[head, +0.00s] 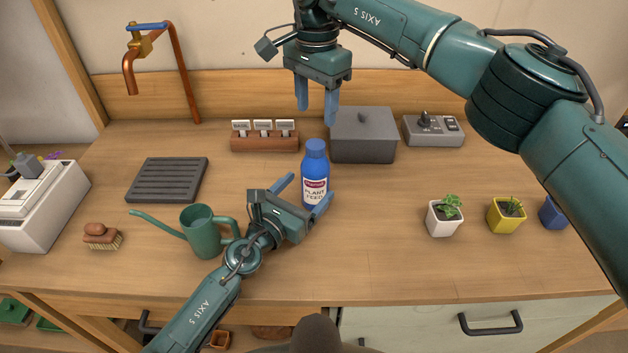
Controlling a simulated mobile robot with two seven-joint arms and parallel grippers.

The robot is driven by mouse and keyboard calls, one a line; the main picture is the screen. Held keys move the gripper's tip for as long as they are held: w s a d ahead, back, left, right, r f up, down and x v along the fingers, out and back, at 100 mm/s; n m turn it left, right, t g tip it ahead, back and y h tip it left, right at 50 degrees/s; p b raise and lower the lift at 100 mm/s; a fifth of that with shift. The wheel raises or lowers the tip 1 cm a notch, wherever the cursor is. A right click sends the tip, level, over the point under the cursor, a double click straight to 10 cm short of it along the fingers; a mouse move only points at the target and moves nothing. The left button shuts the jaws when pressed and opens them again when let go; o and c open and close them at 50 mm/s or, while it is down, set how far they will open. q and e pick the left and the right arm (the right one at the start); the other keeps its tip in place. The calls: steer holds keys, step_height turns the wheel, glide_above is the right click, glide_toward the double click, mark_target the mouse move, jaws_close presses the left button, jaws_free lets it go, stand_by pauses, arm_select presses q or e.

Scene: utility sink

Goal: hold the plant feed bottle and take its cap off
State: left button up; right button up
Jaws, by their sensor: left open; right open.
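The plant feed bottle (315,176) stands upright on the wooden bench, blue with a white and red label. Its blue cap (315,148) is on top. My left gripper (303,196) is low at the bottle, open, with one blue finger to the left of the bottle and the other in front of its lower right part. I cannot tell whether either finger touches it. My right gripper (316,104) is open and empty, pointing down above and behind the cap in the picture, with a gap between its fingertips and the cap.
A grey lidded box (363,136) stands right behind the bottle, with a wooden label block (264,142) to its left. A green watering can (203,232) is close to my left arm. Small potted plants (445,215) stand at the right.

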mark_target(316, 178)
arm_select(q)
steer(key=shift+x, duration=2.45)
steer(key=shift+a, duration=0.1)
steer(key=shift+c, duration=0.3)
